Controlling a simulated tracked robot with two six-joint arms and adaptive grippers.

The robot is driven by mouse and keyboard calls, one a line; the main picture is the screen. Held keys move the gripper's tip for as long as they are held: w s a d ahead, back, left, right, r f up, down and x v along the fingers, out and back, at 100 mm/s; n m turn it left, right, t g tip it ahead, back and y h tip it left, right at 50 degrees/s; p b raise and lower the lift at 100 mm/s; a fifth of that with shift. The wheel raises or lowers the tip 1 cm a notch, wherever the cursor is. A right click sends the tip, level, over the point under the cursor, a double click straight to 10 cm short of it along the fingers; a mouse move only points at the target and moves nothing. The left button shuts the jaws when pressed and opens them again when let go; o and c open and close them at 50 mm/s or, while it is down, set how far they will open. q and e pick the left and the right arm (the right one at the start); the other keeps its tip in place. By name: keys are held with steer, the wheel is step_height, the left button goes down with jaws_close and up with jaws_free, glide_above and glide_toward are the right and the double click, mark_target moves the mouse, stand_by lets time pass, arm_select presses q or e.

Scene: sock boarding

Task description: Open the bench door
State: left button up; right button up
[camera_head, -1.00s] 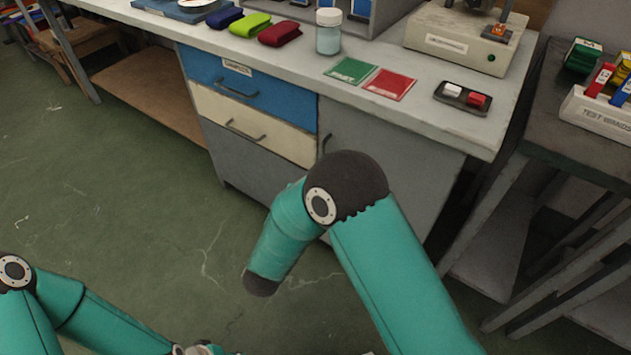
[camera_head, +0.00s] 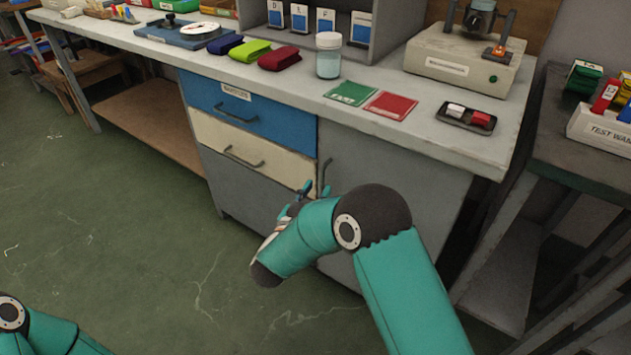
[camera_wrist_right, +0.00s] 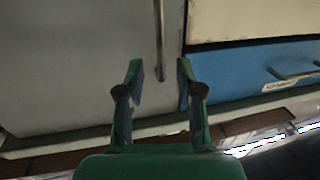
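The bench door (camera_head: 390,165) is a grey panel at the right of the bench front, and it looks shut. Its dark vertical bar handle (camera_head: 326,172) is near the door's left edge, beside the drawers. The door also fills the left of that view (camera_wrist_right: 75,65). My left gripper is out of view.
A blue drawer (camera_head: 250,107) and a cream drawer (camera_head: 255,145) are left of the door. A side table (camera_head: 580,160) stands at the right. The floor in front is clear.

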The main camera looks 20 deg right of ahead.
mark_target(323, 181)
steer(key=x, duration=0.5)
jaws_close()
